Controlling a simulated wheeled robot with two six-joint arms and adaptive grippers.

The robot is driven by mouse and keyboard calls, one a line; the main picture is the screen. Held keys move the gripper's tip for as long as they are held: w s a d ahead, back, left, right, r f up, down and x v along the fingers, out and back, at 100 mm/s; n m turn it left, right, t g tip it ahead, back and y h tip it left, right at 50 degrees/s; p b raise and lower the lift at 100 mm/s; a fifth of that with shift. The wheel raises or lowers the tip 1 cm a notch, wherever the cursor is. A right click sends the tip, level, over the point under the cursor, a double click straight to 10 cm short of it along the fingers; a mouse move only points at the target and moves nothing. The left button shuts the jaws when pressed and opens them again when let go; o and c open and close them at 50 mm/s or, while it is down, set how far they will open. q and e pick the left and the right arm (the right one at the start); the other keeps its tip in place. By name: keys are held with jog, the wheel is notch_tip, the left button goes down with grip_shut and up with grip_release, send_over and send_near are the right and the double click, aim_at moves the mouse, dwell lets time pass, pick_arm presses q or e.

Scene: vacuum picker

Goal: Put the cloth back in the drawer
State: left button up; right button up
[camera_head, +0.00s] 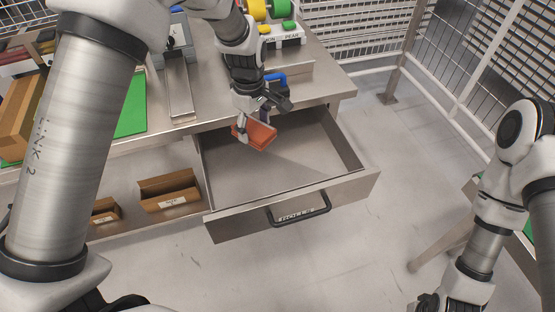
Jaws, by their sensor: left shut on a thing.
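The cloth (260,135) is a small orange-red folded piece. My left gripper (246,128) is shut on it and holds it over the back left part of the open drawer (290,178). The cloth looks tilted, and I cannot tell whether it touches the drawer floor. The drawer is grey metal, pulled out from under the workbench, with a dark handle and a label on its front. Its inside looks empty apart from the cloth region. My right arm is at the lower right, with its gripper (432,303) cut by the bottom edge.
The workbench (325,82) carries a metal rail (180,88), a green mat (132,108) and colored spools (268,9) at the back. Open cardboard boxes (170,192) stand left of the drawer. A wire fence (350,35) stands behind. The floor right of the drawer is clear.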

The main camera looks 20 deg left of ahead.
aim_at(252, 118)
pick_arm(q)
jog(key=w+n+b, duration=0.1)
jog(key=n, duration=0.2)
jog(key=w+a+n+b, duration=0.1)
jog(key=n, duration=0.2)
jog(key=n+b, duration=0.1)
jog(key=n, duration=0.2)
jog(key=shift+w+a+r, duration=0.1)
jog(key=shift+w+a, duration=0.2)
jog(key=shift+w, duration=0.1)
jog(key=shift+w+r+n, duration=0.1)
jog(key=shift+r+n, duration=0.1)
jog(key=shift+n, duration=0.9)
jog(key=f, duration=0.8)
jog(key=f+p, duration=0.1)
jog(key=f, duration=0.8)
jog(key=shift+a+f, duration=0.2)
jog(key=shift+f, duration=0.1)
jog(key=shift+w, duration=0.1)
pick_arm(e)
notch_tip(252, 118, down, 4)
jog(key=shift+r, duration=0.25)
pick_arm(q)
jog(key=shift+f, duration=0.15)
jog(key=o, duration=1)
